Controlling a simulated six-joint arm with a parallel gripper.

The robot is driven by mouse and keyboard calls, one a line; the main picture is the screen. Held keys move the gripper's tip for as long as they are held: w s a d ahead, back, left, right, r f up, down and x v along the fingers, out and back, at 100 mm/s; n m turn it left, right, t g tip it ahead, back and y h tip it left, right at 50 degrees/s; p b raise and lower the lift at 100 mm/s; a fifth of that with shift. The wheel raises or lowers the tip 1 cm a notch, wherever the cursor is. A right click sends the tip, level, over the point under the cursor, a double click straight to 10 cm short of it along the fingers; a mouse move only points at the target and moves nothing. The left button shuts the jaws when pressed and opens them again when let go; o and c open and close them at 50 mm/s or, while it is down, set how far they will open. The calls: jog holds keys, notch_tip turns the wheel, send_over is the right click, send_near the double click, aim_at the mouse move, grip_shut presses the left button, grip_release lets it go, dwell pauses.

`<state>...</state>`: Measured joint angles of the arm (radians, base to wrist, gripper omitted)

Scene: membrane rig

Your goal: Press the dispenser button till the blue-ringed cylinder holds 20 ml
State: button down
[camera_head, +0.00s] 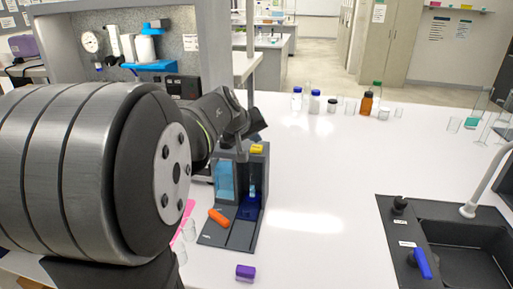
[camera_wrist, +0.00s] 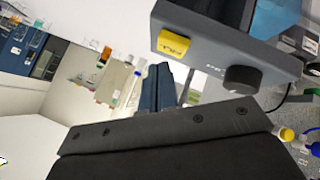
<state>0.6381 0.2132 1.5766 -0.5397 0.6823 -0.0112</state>
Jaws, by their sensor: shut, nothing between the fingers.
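The dispenser (camera_head: 233,232) is a dark grey unit with a light-blue tank (camera_head: 224,180) on its left side, standing left of the bench's middle. A yellow part (camera_head: 257,149), perhaps the button or a label, sits on its top; it also shows in the wrist view (camera_wrist: 173,43), near a black knob (camera_wrist: 240,79). A clear cylinder with blue on it (camera_head: 252,188) appears to stand in the bay; its liquid level is too small to read. My gripper (camera_head: 256,134) is shut and empty, close above the dispenser's top. Contact cannot be told.
An orange object (camera_head: 218,216) lies on the dispenser's base. A pink strip (camera_head: 187,212) and small glassware (camera_head: 189,231) are to its left, a purple block (camera_head: 245,272) in front. Bottles (camera_head: 367,103) stand at the back; a sink (camera_head: 465,240) is at right. The middle bench is clear.

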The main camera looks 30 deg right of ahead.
aim_at(255, 149)
jog(key=shift+f, duration=0.1)
jog(key=shift+f, duration=0.35)
jog(key=shift+f, duration=0.6)
dwell(1.0)
jog(key=shift+r, duration=1.05)
jog(key=shift+r, duration=2.5)
jog(key=shift+f, duration=0.15)
